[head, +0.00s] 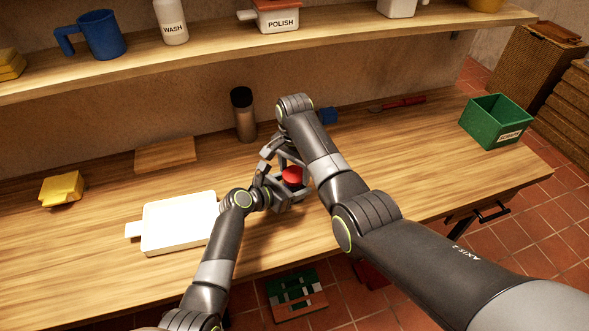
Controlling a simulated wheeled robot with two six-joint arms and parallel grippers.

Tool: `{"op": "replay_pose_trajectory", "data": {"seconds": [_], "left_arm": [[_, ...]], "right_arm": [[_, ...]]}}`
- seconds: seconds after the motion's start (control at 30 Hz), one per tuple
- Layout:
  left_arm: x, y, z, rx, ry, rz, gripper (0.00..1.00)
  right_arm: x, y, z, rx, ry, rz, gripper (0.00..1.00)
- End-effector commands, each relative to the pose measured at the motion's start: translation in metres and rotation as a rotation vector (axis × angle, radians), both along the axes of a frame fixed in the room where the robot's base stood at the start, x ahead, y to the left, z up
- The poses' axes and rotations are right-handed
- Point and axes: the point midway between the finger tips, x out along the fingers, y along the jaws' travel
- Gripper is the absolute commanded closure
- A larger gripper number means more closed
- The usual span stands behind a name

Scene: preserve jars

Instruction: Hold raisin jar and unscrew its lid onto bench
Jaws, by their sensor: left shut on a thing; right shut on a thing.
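A red lid (292,176) shows between my grippers near the middle of the bench (400,150). The raisin jar under it is almost wholly hidden by the grippers, and no label shows. My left gripper (285,195) comes in low from the left and is shut on the jar. My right gripper (288,163) reaches down from above and behind and is shut on the red lid. I cannot tell whether the lid is still seated on the jar.
A white board (178,222) lies left of the grippers, with a yellow block (61,189) beyond it. A green crate (493,121) is at the right end. A shelf (200,50) overhangs the back.

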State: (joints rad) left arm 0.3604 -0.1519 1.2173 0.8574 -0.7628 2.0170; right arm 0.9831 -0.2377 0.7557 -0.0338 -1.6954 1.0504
Motion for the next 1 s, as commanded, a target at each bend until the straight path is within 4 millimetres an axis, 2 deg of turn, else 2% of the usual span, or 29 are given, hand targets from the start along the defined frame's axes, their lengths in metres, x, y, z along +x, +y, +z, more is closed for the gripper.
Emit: {"op": "replay_pose_trajectory", "data": {"seconds": [1.0], "left_arm": [[-0.0003,0.0003,-0.0008,0.001,0.001,0.0,1.0]], "right_arm": [[0.0002,0.0004,0.0014,-0.001,0.0,1.632,0.69]]}}
